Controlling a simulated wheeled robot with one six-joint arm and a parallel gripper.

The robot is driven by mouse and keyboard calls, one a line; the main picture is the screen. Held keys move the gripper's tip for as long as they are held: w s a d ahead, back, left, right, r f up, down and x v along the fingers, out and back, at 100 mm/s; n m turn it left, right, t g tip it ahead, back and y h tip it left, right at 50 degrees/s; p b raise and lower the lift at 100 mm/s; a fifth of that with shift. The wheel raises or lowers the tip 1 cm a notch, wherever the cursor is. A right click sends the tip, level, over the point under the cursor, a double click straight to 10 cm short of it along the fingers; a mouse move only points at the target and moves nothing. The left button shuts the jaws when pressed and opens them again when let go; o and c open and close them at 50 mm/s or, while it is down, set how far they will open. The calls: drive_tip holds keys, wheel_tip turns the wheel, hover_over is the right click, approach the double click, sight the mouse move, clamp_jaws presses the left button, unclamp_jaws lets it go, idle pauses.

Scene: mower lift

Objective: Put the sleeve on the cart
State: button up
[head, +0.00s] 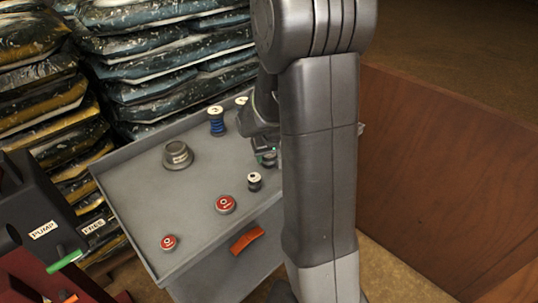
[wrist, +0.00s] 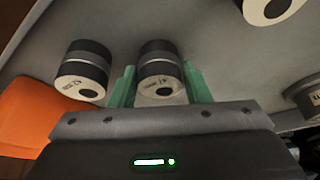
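The cart (head: 130,187) has a grey tray top with a raised rim. In the wrist view, a black cylinder with a grey band and a pale, holed, marked end (wrist: 160,72) sits between the green fingertips of my gripper (wrist: 161,84). The fingers are close to both its sides; whether they press on it is unclear. A similar cylinder (wrist: 83,72) stands to its left, apart; a small black, white-topped cylinder also shows in the head view (head: 254,181). My gripper (head: 266,157) is low over the tray's right side, partly hidden by my arm. I cannot tell which part is the sleeve.
On the tray are a blue-banded spool (head: 217,121), a grey round part (head: 177,155) and two red discs (head: 225,204) (head: 168,242). An orange piece (head: 247,240) is at the front edge. Stacked bags (head: 160,60) rise behind; a pump (head: 40,215) stands left.

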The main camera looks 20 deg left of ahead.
drive_tip(key=shift+o, duration=1.3)
drive_tip(key=shift+r, duration=0.2)
drive_tip(key=shift+r, duration=0.25)
drive_tip(key=v, duration=1.1)
drive_tip(key=shift+s+r+p, duration=0.15)
drive_tip(key=shift+r+p, duration=0.05)
drive_tip(key=shift+p, duration=0.2)
drive_tip(key=shift+d, duration=0.1)
